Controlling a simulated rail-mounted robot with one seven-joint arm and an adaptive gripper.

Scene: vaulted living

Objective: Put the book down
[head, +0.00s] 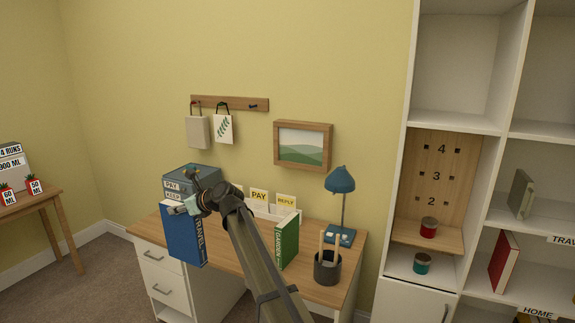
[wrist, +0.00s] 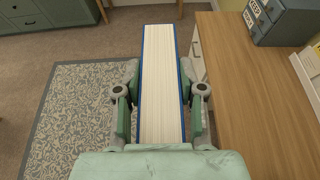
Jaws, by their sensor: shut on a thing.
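My gripper (wrist: 160,105) is shut on a thick blue book, with one finger on each cover. In the wrist view the book (wrist: 161,70) shows its white page edges between blue covers. In the head view the blue book (head: 185,235) is upright, with "TRAVEL" on its spine, in front of the desk's left part. The wrist view shows the book beside the desk's edge, over the floor and rug side. The wooden desk (head: 229,254) also shows at the right in the wrist view (wrist: 245,100). The book's lower end is hidden in the wrist view.
A green book (head: 287,240) stands on the desk near a dark pencil cup (head: 327,268) and a blue lamp (head: 341,182). A blue-grey box (head: 190,172) labelled "PAY" and "KEEP" stands at the desk's back left. White shelves (head: 455,121) rise at the right. Some desktop is bare.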

